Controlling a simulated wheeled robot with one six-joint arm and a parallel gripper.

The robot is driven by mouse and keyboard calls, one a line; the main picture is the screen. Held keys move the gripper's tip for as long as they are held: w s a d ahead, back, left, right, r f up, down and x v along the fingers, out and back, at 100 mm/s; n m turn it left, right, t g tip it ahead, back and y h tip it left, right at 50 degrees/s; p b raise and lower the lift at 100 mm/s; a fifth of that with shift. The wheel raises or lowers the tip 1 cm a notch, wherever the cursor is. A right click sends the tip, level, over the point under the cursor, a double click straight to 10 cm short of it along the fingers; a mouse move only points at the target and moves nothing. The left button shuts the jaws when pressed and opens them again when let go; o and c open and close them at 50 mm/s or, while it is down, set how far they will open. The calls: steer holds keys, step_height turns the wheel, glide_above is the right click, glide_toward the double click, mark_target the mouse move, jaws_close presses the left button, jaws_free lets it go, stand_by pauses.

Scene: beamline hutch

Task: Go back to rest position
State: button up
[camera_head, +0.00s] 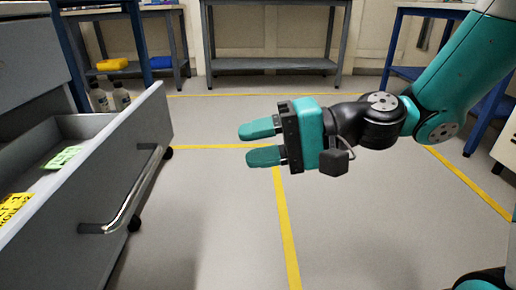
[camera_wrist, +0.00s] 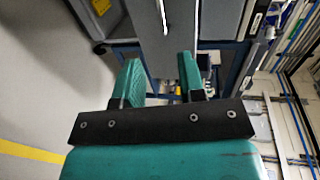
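My gripper (camera_head: 262,143) is in the middle of the head view, held above the floor and pointing left. Its two teal fingers are apart with nothing between them. In the wrist view the fingers (camera_wrist: 158,82) also stand apart and empty. The open drawer (camera_head: 125,165) of a grey cabinet is to the left of my gripper, with a clear gap between them. My arm reaches in from the right edge of the head view.
The drawer has a metal handle (camera_head: 130,193) and holds a green label (camera_head: 62,158) and a yellow label (camera_head: 12,206). Tables (camera_head: 272,63) stand along the back wall. Two bottles (camera_head: 121,96) stand behind the drawer. The floor (camera_head: 225,215) around my gripper is clear.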

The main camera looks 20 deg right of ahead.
steer(key=s+d+r+n+g+h+p, duration=0.2)
steer(key=s+r+n+h+p, duration=0.35)
steer(key=r+p, duration=0.45)
steer(key=s+d+r+n+g+h+p, duration=0.2)
steer(key=s+r+n+h+p, duration=0.4)
steer(key=p, duration=0.6)
step_height(320, 180, up, 37)
steer(key=m+p, duration=0.1)
steer(key=p, duration=3.4)
steer(key=shift+s+d+m+p, duration=0.15)
steer(key=shift+s+m+p, duration=0.2)
steer(key=shift+f+y, duration=0.1)
steer(key=shift+y, duration=0.15)
